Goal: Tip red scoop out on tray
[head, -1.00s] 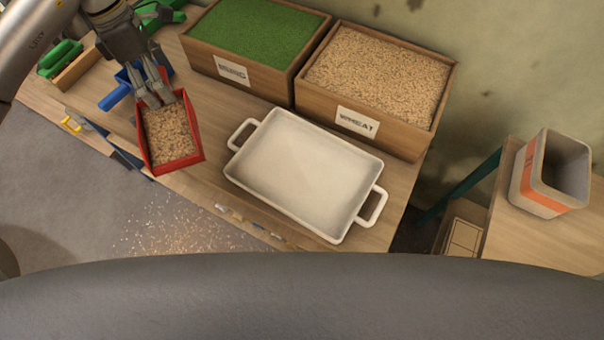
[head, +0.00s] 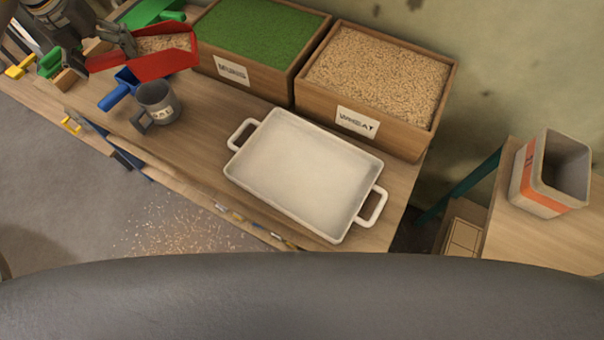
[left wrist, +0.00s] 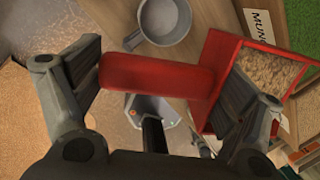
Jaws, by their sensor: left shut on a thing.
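The red scoop (head: 146,62) holds wheat-coloured grain and is lifted over the far left part of the bench, beside the box of green grain. My left gripper (head: 118,38) is shut on its handle. In the left wrist view the red handle (left wrist: 155,76) lies between the fingers of the gripper (left wrist: 165,85), with the grain-filled bowl to the right. The white tray (head: 236,166) lies on the bench, right of and nearer than the scoop, and its inside looks empty. My right gripper is not in view.
A grey mug (head: 157,103) and a blue scoop (head: 121,89) stand below the red scoop. The mung box (head: 236,75) and wheat box (head: 357,122) line the back. An orange-banded container (head: 545,188) stands on the right table. Grain is spilled on the floor.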

